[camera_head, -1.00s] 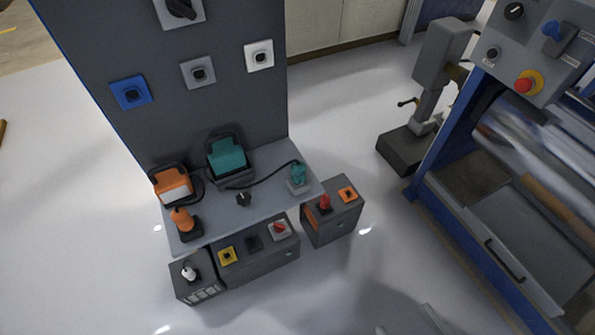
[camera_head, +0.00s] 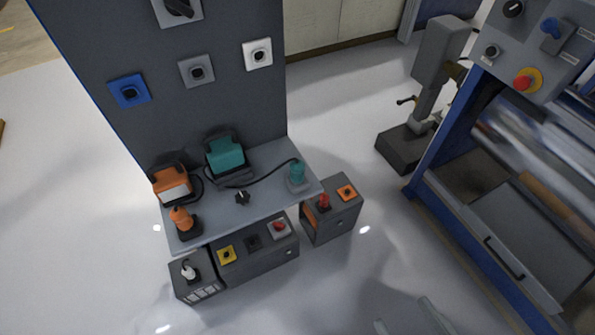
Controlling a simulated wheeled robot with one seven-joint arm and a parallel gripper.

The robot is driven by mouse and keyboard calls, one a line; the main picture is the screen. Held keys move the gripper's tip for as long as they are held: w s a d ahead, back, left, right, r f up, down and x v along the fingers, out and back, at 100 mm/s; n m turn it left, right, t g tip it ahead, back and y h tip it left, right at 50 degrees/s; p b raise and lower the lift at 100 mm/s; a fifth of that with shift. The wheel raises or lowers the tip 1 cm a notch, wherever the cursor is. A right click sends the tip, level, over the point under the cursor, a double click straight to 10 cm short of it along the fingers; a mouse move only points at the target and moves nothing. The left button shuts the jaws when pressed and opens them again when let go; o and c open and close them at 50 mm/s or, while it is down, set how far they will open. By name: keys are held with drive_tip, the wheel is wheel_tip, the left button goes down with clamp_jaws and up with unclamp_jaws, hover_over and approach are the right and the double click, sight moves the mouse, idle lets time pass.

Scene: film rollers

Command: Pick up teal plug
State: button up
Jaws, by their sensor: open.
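The teal plug (camera_head: 297,172) stands upright on a light square base at the right end of the grey shelf (camera_head: 265,205). A black cable runs from it to the left across the shelf. At the bottom edge, two pale grey finger tips of my gripper (camera_head: 400,312) show, apart from each other with nothing seen between them. Most of my gripper is cut off by the frame. It is well below and to the right of the plug in the picture, not touching it.
A teal device (camera_head: 226,156), an orange device (camera_head: 172,184) and an orange plug (camera_head: 181,218) stand on the shelf. A dark panel (camera_head: 215,110) rises behind. Low boxes (camera_head: 332,218) with sockets and plugs stand in front. A blue-framed roller machine (camera_head: 500,230) stands at right; floor between is clear.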

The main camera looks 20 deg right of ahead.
drive_tip(key=w+a+f+m+g+b, duration=0.1)
drive_tip(key=w+a+f+m+g, duration=0.1)
drive_tip(key=w, duration=1.6)
drive_tip(key=w+a+f+m+g+b, duration=0.1)
drive_tip(key=w+a+m+b, duration=0.1)
drive_tip(key=w, duration=1.7)
drive_tip(key=w+a+f+m+g+b, duration=0.1)
drive_tip(key=w+a+f+m+g, duration=0.1)
drive_tip(key=w, duration=1.6)
drive_tip(key=m+g+h, duration=0.2)
drive_tip(key=m+g, duration=0.4)
drive_tip(key=g, duration=0.3)
approach(297, 165)
drive_tip(key=x, duration=0.5)
drive_tip(key=shift+w+f, duration=0.3)
drive_tip(key=shift+w, duration=0.1)
drive_tip(key=shift+s+d+f+g+y, duration=0.1)
drive_tip(key=shift+s+f+g+y, duration=0.1)
drive_tip(key=shift+g+y, duration=0.1)
drive_tip(key=shift+w+d+f, duration=0.2)
drive_tip(key=shift+f, duration=1.05)
drive_tip(key=shift+w+d+f, duration=0.15)
drive_tip(key=shift+d+f, duration=0.05)
drive_tip(key=shift+f, duration=1)
drive_tip(key=shift+w+d+f, duration=0.2)
drive_tip(key=shift+f, duration=1.05)
clamp_jaws()
